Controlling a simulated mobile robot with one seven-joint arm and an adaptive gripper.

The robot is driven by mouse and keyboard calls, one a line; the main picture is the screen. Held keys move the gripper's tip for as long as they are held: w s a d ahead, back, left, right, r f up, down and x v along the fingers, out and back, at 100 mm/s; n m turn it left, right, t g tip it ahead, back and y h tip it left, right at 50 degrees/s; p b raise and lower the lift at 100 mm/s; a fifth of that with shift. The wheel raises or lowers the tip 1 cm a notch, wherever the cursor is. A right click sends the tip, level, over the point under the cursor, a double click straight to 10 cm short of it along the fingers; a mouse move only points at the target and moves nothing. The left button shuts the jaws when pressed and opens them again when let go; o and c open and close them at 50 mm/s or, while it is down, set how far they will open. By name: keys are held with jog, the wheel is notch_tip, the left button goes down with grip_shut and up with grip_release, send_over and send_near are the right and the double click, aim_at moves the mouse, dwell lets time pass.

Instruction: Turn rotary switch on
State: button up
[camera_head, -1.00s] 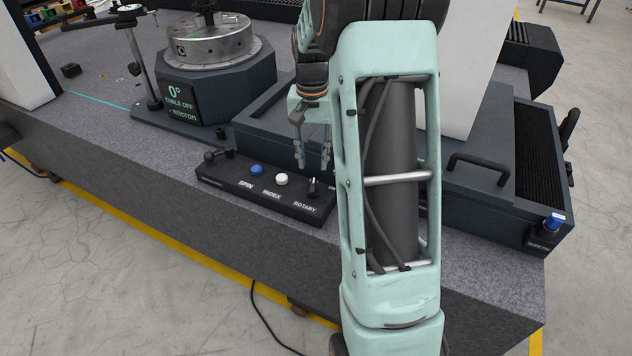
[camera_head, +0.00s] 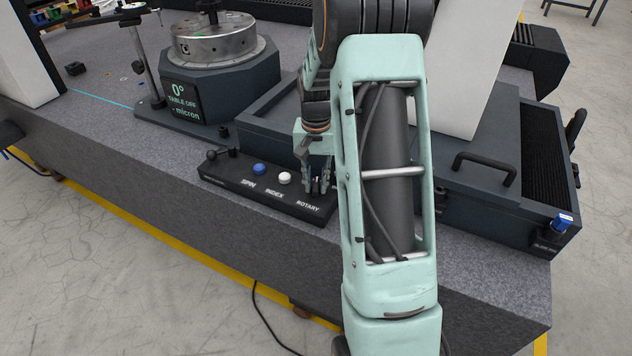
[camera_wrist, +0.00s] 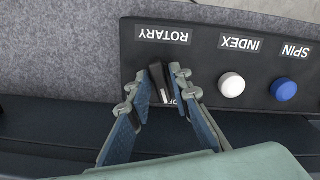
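The black rotary switch (camera_wrist: 160,82) stands below the ROTARY label (camera_wrist: 162,35) on the dark control panel (camera_wrist: 205,62) in the wrist view. My gripper (camera_wrist: 163,74) is open, with one finger on each side of the switch's knob. A gap shows between the knob and the right finger; I cannot tell whether the left finger touches it. In the head view my gripper (camera_head: 317,188) is down at the panel's right end (camera_head: 222,176), and its fingers mostly hide the knob. Lettering beside the knob is partly covered by the right finger.
A white INDEX button (camera_head: 285,178) and a blue SPIN button (camera_head: 259,169) sit left of the switch in the head view. A round metal rotary table (camera_head: 213,45) on a dark base reads "TABLE OFF". A dark housing wall (camera_head: 270,138) rises behind the panel.

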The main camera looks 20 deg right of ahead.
grip_shut()
jog(key=shift+m, duration=0.3)
jog(key=m+p, duration=0.1)
jog(key=m, duration=0.4)
jog(key=shift+r+p, duration=0.15)
jog(key=shift+p, duration=0.25)
jog(key=m+p, duration=0.2)
jog(key=m, duration=0.4)
jog(key=shift+m, duration=0.3)
jog(key=shift+o, duration=1.9)
grip_release()
